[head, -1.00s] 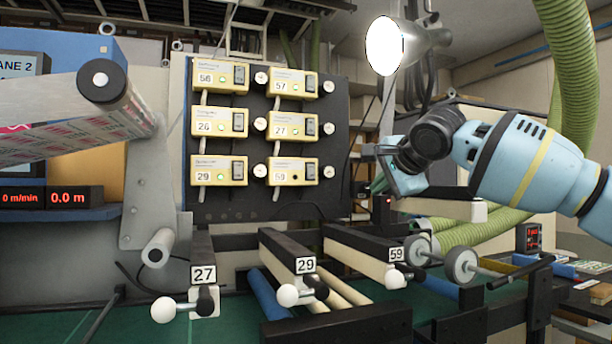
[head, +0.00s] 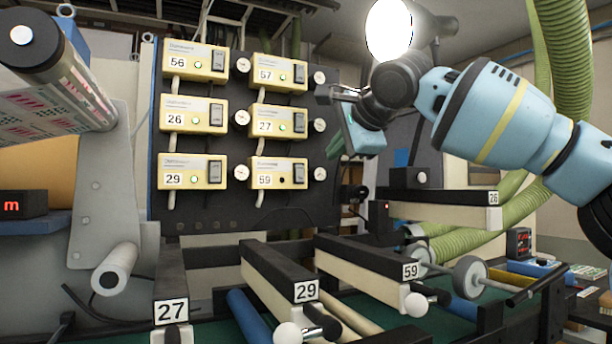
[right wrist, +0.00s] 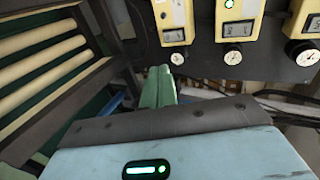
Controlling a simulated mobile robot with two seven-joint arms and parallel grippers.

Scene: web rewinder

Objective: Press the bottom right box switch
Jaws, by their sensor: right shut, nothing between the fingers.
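The bottom right box (head: 262,162), yellow and labelled 59, is on the dark panel. Its dark rocker switch (head: 299,173) is at its right end and its round indicator looks dark, while the other boxes show green lights. My right gripper (head: 335,150) is to the right of the panel, apart from the boxes, with its greenish fingers partly seen. In the right wrist view its fingers (right wrist: 158,82) are together and empty, below a row of yellow boxes (right wrist: 238,12). I cannot tell there which box is 59. My left gripper is out of view.
Round gauges (head: 320,173) stick out beside the boxes on the dark panel (head: 225,205). Labelled bars 27 (head: 171,285), 29 (head: 280,278) and 59 (head: 375,262) stand out below it. A bright lamp (head: 389,28) hangs above my right arm. A green hose (head: 565,50) is behind the arm.

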